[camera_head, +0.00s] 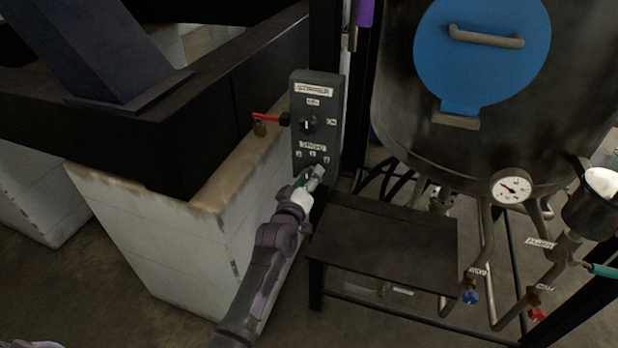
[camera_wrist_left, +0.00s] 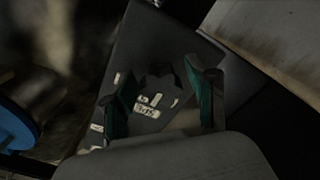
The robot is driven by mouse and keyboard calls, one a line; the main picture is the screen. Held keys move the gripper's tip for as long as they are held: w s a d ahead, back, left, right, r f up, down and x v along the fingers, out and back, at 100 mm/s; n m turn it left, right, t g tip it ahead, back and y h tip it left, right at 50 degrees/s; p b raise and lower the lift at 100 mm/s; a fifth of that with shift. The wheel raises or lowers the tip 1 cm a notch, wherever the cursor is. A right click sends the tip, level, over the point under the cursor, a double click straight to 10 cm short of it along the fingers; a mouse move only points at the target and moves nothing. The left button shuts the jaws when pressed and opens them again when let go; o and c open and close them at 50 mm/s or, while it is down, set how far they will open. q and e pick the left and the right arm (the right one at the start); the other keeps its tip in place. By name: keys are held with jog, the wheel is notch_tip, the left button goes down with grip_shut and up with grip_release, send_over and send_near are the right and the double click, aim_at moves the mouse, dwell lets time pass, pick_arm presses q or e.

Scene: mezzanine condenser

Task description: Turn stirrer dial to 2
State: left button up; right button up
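The stirrer control box (camera_head: 299,95) is a grey upright panel fixed by the wall corner. A dark upper knob (camera_head: 307,124) with a white mark sits below the STIRRER label, with ON to its right. The lower dial, under the speed label (camera_head: 312,146) and its small number labels, is mostly hidden by my left gripper (camera_head: 313,177) in the head view. In the left wrist view a dark dial (camera_wrist_left: 160,86) shows between the spread green-padded fingers of the left gripper (camera_wrist_left: 159,74). Contact and the dial's setting cannot be told. My right gripper is out of view.
A red-handled valve (camera_head: 266,118) sticks out left of the box, above a pale block wall (camera_head: 165,240). A dark low platform (camera_head: 385,245) stands right of my left arm. A steel tank (camera_head: 400,100) with a blue disc and a gauge (camera_head: 511,187) is beyond.

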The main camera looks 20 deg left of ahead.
pick_arm(q)
jog(key=shift+s, duration=0.1)
jog(key=s, duration=1.2)
jog(key=shift+a, duration=0.2)
jog(key=shift+w+f, duration=0.1)
jog(key=s+d+f+m+g, duration=0.1)
jog(key=s+f+m+g, duration=0.3)
jog(key=f, duration=0.7)
jog(key=s+d+f+g, duration=0.1)
jog(key=s+f, duration=0.4)
jog(key=f, duration=0.6)
jog(key=s+f+m+g, duration=0.1)
jog(key=s+f+g, duration=0.3)
jog(key=f, duration=0.7)
jog(key=s+a+f+m+g, duration=0.2)
jog(key=s+f, duration=0.4)
jog(key=s, duration=0.5)
jog(key=s+a+f+m+g, duration=0.1)
jog(key=s+f, duration=0.5)
jog(key=s, duration=0.6)
jog(key=s+a+f+m+g, duration=0.2)
jog(key=s+f+g, duration=0.3)
jog(key=s, duration=0.7)
jog(key=shift+s+a+f+m+y, duration=0.15)
jog(key=shift+f+m, duration=0.15)
jog(key=shift+f, duration=0.25)
jog(key=shift+s+a+f+m+y, duration=0.15)
jog(key=shift+f+m, duration=0.15)
jog(key=shift+f, duration=0.25)
